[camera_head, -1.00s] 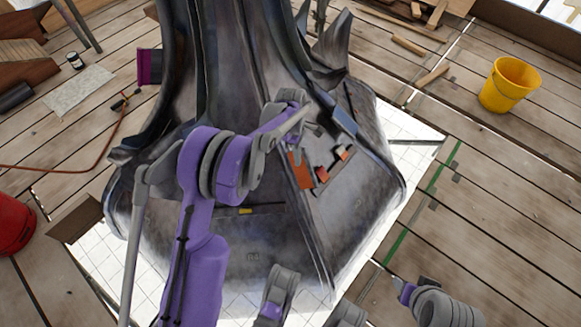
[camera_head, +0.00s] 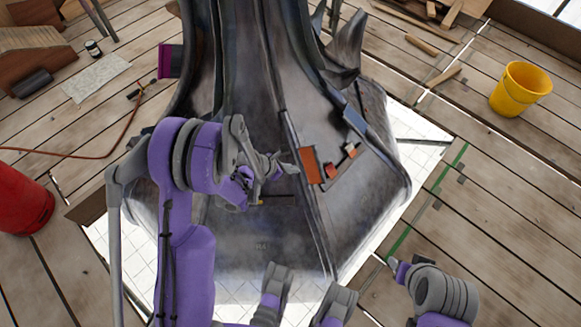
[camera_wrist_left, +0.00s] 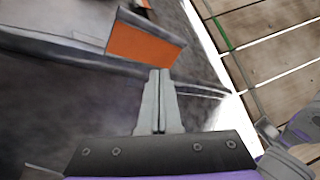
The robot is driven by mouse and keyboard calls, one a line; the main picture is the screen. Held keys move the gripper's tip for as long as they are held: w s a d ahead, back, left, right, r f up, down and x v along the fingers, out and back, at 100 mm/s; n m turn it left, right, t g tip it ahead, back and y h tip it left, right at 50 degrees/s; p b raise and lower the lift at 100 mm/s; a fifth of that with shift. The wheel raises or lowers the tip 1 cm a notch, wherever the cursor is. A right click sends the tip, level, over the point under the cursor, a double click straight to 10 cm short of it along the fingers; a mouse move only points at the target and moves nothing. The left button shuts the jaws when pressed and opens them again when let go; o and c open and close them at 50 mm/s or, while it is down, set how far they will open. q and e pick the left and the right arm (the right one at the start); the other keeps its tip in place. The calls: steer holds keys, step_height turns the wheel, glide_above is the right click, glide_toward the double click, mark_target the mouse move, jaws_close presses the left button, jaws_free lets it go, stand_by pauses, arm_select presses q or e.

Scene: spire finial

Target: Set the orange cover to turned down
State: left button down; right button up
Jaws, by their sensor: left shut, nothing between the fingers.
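The orange cover (camera_head: 309,166) is a small flat plate on the sloping dark metal base of the spire (camera_head: 240,262). In the left wrist view, the cover (camera_wrist_left: 145,47) shows its orange face and a grey edge. It looks tilted out from the surface, but its exact angle is unclear. My left gripper (camera_head: 291,169) is just left of the cover in the head view. In the wrist view, its fingertips (camera_wrist_left: 160,74) are together and empty, close to the cover's lower edge; contact is unclear. My right arm's end (camera_head: 394,264) is at lower right, its jaws too small to judge.
Small red pieces (camera_head: 331,170) sit right of the cover in a recessed panel. A blue-grey strip (camera_head: 355,119) lies above them. A yellow bucket (camera_head: 520,88) and a red container (camera_head: 22,200) stand apart on the plank floor. Open floor lies to the right.

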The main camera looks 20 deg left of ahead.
mark_target(318, 166)
arm_select(q)
steer(key=shift+w+d+f+b, duration=0.15)
steer(key=shift+w+d+f, duration=0.7)
steer(key=shift+w, duration=0.15)
steer(key=shift+w+d+f+b, duration=0.15)
steer(key=shift+w+d+f, duration=0.65)
steer(key=shift+w, duration=0.2)
steer(key=shift+w+d+f+b, duration=0.15)
steer(key=shift+w+d+f, duration=0.65)
steer(key=shift+w, duration=0.2)
arm_select(e)
steer(key=shift+f, duration=0.7)
arm_select(q)
steer(key=shift+w, duration=0.1)
steer(key=shift+d, duration=0.2)
steer(key=shift+w+n+y, duration=0.1)
steer(key=shift+n+y, duration=0.2)
arm_select(e)
steer(key=shift+w+d+f, duration=0.15)
steer(key=shift+d+f, duration=0.05)
steer(key=shift+d, duration=0.5)
